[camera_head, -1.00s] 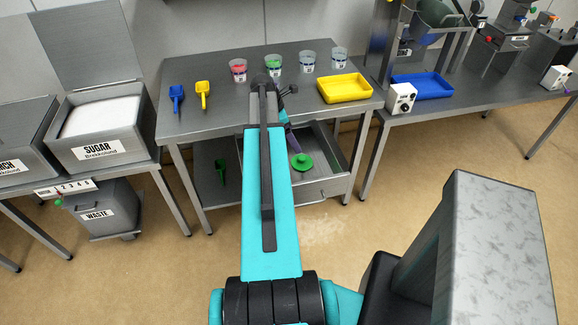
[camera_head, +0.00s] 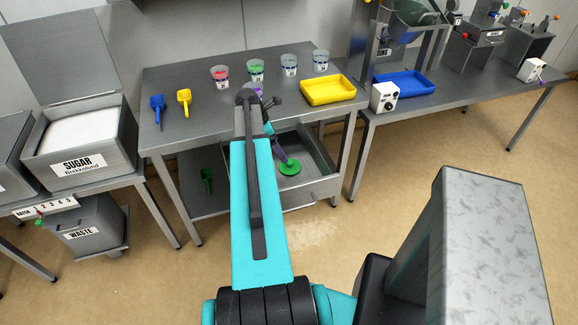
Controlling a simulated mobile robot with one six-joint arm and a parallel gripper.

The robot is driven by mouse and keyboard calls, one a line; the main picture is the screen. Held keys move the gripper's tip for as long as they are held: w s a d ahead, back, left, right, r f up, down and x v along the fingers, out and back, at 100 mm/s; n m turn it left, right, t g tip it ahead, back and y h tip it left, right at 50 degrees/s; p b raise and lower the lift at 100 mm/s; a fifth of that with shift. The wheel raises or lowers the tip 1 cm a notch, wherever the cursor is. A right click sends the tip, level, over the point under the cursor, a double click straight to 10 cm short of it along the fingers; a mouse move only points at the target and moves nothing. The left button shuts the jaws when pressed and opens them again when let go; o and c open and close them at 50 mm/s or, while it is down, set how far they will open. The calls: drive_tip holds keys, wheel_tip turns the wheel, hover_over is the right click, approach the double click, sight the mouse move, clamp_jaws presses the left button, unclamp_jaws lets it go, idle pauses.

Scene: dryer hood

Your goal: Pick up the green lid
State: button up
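The green lid (camera_head: 290,168) is a round disc in the open grey drawer under the middle table.
The drawer's walls (camera_head: 322,160) surround the lid. On the table stand several cups, a blue scoop (camera_head: 158,108), a yellow scoop (camera_head: 184,103) and a yellow tray (camera_head: 328,90). A green scoop (camera_head: 207,179) is on the lower shelf. The floor in front is clear.

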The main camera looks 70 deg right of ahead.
drive_tip(key=p, duration=0.2)
hover_over(286, 167)
drive_tip(key=shift+w+a+f, duration=0.1)
drive_tip(key=shift+a+f, duration=0.05)
drive_tip(key=shift+f, duration=0.85)
drive_tip(key=shift+w+a+f, duration=0.1)
drive_tip(key=shift+w+f, duration=0.05)
drive_tip(key=shift+f, duration=0.8)
drive_tip(key=shift+w+a+f, duration=0.1)
drive_tip(key=shift+a+f, duration=0.05)
drive_tip(key=shift+f, duration=0.85)
drive_tip(key=shift+f, duration=0.1)
drive_tip(key=shift+p+x, duration=0.7)
drive_tip(key=shift+x, duration=0.5)
drive_tip(key=shift+p+x, duration=0.4)
drive_tip(key=shift+x, duration=0.95)
drive_tip(key=shift+w, duration=0.1)
drive_tip(key=c, duration=1.1)
